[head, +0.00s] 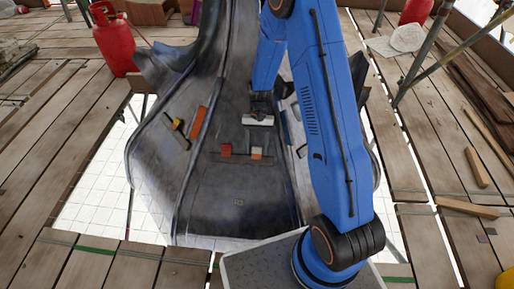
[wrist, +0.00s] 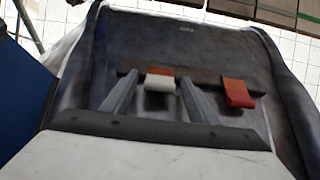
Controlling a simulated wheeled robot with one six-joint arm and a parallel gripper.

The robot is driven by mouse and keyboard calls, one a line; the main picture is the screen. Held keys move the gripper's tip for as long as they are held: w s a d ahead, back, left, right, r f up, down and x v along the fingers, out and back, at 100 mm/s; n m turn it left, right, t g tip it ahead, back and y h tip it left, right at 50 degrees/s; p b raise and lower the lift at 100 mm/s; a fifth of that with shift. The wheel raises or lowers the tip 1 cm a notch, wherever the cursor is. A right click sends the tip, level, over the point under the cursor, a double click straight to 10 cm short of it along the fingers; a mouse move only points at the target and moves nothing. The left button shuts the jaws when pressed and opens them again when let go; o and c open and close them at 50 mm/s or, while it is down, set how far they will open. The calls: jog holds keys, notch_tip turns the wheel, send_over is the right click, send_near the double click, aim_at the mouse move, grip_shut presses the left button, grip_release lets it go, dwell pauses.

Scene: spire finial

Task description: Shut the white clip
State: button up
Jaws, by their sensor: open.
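The white clip (head: 257,154) sits on a dark bar across the grey metal surface in the head view, with an orange part against it. In the wrist view the white clip (wrist: 160,84) is a pale block with an orange strip along its far edge. My gripper (wrist: 157,77) is open, its two grey fingers reaching toward the clip, one on each side. I cannot tell whether the fingers touch it. In the head view my gripper (head: 257,120) shows above the clip, and its fingers are hard to make out.
A red clip (head: 226,150) sits on the same bar beside the white one; it also shows in the wrist view (wrist: 238,93). A yellow clip (head: 178,124) and an orange strip (head: 198,122) lie on the left panel. Raised curved edges flank the surface. A red gas cylinder (head: 113,40) stands far left.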

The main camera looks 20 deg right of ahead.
jog(key=c, duration=1)
jog(key=shift+w+d+f+g, duration=0.1)
jog(key=shift+w+f+g, duration=0.2)
jog(key=shift+g, duration=0.4)
jog(key=shift+c, duration=0.2)
jog(key=o, duration=1)
jog(key=shift+o, duration=0.2)
jog(key=shift+r+y, duration=0.1)
jog(key=shift+y, duration=0.2)
jog(key=shift+v, duration=3.7)
